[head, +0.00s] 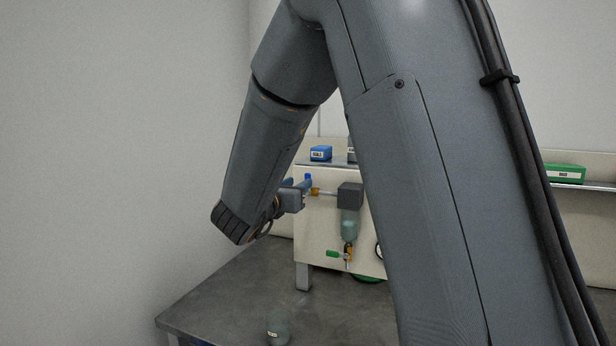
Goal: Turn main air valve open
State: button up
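A small valve with a blue handle (307,179) and a brass-coloured fitting (315,192) sits at the left of a pipe on a cream panel. I take it for the main air valve, though its left part is covered. My gripper (297,196) reaches in from the left at the end of my grey arm, right beside the valve. In the picture it overlaps the blue handle. Whether it touches or grips the handle is too small to tell, as are its fingers. The handle's angle is unclear.
A dark filter block with a clear bowl (349,221) hangs right of the valve, with a green-handled fitting (334,254) below. Blue (321,153) and green (564,173) boxes are on the shelf. A glass jar (278,327) stands on the grey bench (225,300). My arm hides the middle.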

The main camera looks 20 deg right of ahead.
aim_at(308, 177)
jog(key=p+x, duration=0.3)
jog(key=x, duration=0.5)
jog(key=shift+s+p, duration=0.15)
jog(key=shift+p, duration=0.15)
grip_shut()
